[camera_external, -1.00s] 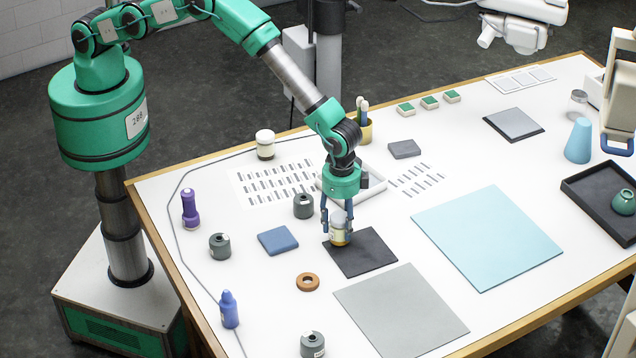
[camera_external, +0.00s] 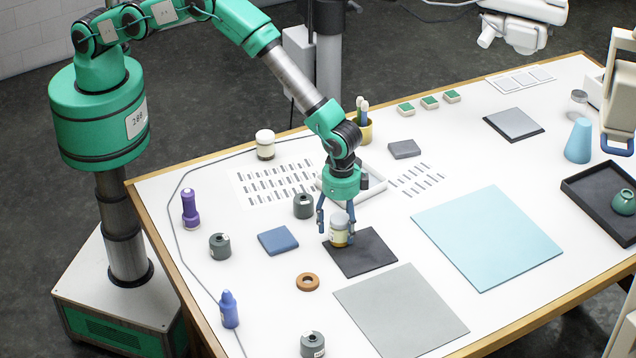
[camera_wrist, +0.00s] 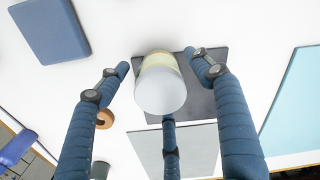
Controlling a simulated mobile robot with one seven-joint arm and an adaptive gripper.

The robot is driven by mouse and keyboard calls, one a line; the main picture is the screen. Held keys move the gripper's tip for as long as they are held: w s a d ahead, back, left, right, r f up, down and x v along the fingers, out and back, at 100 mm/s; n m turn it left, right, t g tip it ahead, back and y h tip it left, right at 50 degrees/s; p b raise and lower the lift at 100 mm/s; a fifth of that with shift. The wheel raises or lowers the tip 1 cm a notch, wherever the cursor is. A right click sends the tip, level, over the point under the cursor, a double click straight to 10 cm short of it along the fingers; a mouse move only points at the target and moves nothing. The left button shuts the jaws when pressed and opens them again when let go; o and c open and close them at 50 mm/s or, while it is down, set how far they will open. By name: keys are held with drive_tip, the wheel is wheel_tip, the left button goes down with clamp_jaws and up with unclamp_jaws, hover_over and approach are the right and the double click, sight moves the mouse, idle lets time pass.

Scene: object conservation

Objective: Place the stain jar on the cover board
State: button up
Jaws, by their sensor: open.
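A small jar with a pale lid and yellowish contents (camera_external: 340,232), seemingly the stain jar, stands upright at the back left edge of a dark square board (camera_external: 372,255). I cannot tell whether its whole base is on the board, or for certain that this is the cover board. My gripper (camera_external: 337,222) is open, pointing down, with its blue fingers spread around the jar. In the wrist view, the jar's lid (camera_wrist: 161,92) lies between the spread fingers and hides part of the dark board (camera_wrist: 208,68).
A grey board (camera_external: 400,312) and a light blue board (camera_external: 487,238) lie nearby. A blue block (camera_external: 278,241), an orange-brown ring (camera_external: 308,282) and a dark grey pot (camera_external: 303,206) are to the left. Another white-lidded jar (camera_external: 265,146) stands at the back. A white tray (camera_external: 372,200) is behind my gripper.

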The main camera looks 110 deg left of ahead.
drive_tip(key=shift+r, duration=0.2)
drive_tip(key=shift+r+b, duration=1.1)
drive_tip(key=shift+r, duration=4.85)
